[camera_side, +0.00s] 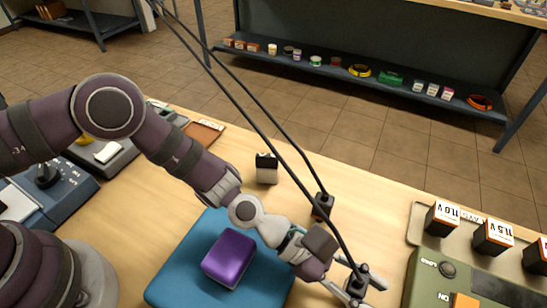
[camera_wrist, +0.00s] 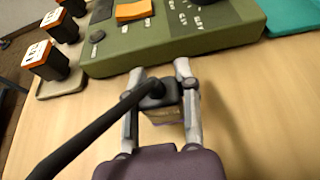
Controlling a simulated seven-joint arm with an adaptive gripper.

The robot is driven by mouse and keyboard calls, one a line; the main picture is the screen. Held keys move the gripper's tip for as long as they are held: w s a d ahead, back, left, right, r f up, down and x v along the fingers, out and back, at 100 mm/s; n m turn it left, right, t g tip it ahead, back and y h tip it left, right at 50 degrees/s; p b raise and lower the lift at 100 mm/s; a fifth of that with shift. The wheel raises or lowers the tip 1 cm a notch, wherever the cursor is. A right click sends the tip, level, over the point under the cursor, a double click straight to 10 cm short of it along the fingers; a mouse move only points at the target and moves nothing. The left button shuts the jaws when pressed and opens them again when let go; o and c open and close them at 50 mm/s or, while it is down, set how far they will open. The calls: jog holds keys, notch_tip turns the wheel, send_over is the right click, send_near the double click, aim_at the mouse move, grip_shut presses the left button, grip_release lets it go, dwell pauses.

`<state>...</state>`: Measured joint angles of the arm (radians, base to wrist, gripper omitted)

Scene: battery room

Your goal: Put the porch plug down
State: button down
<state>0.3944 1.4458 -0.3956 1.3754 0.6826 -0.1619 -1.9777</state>
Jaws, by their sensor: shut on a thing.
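My gripper (camera_side: 357,285) is at the front of the table, just left of the green device, and is shut on a dark plug with a thick black cable. In the wrist view, my gripper (camera_wrist: 158,100) has its two grey fingers on either side of this plug (camera_wrist: 160,94). A second dark plug with its own cable (camera_side: 322,205) stands on the table behind my gripper in the side view. I can read no name on either plug, so I cannot tell which is the porch plug. Whether the held plug touches the table is unclear.
The green device (camera_side: 425,285) with knobs and an orange button is close to my gripper. Orange-and-black batteries (camera_side: 493,236) stand behind it on a tray. A purple block (camera_side: 229,257) lies on a blue mat (camera_side: 180,282).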

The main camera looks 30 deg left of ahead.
jog(key=shift+f, duration=0.1)
jog(key=c, duration=0.8)
grip_release()
